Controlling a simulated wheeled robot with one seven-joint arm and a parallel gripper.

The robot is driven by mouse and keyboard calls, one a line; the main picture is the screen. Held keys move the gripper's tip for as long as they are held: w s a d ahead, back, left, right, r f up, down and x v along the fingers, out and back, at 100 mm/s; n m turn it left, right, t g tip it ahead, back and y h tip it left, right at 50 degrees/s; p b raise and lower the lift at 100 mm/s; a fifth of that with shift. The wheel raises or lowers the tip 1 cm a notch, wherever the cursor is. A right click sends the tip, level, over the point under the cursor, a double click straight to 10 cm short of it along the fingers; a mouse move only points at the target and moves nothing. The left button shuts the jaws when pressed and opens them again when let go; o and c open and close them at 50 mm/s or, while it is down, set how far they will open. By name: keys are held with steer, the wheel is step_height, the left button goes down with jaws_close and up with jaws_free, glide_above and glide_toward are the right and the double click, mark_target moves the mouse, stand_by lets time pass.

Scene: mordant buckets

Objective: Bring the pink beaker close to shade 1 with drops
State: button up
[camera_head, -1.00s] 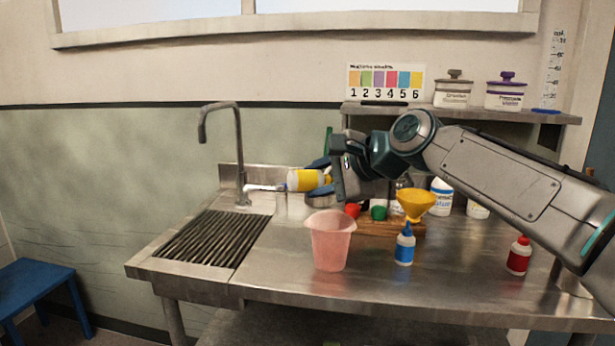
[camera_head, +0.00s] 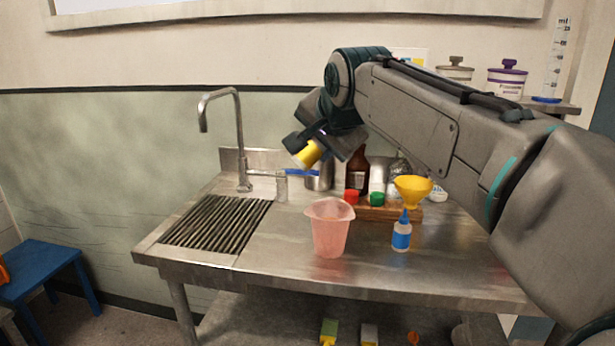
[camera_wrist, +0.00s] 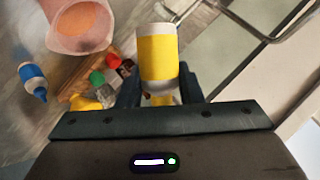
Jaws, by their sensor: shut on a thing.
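The pink beaker (camera_head: 328,230) stands upright on the steel counter and holds pinkish liquid, seen from above in the wrist view (camera_wrist: 80,28). My gripper (camera_head: 318,146) is shut on a yellow-labelled bottle (camera_head: 307,154), held tilted in the air above and behind the beaker, near the tap side. In the wrist view the yellow bottle (camera_wrist: 157,58) sits between both fingers. A blue-labelled dropper bottle (camera_head: 401,233) stands right of the beaker. The shade chart is mostly hidden behind my arm, so shade 1 cannot be seen now.
A wooden rack (camera_head: 376,212) with red and green caps and a yellow funnel (camera_head: 412,190) stand behind the beaker. The tap (camera_head: 240,140) and ribbed drainer (camera_head: 217,221) are at left. The front counter is clear. A blue stool (camera_head: 40,262) stands at far left.

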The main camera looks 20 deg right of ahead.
steer(key=n+h+b, duration=0.1)
steer(key=h+b, duration=0.1)
steer(key=r+n+h+b, duration=0.1)
steer(key=n+h+b, duration=0.1)
steer(key=shift+r, duration=0.2)
steer(key=shift+r+n+t+h+b, duration=0.3)
steer(key=shift+r+n+h+b, duration=0.15)
steer(key=shift+h+b, duration=0.45)
steer(key=shift+r, duration=0.3)
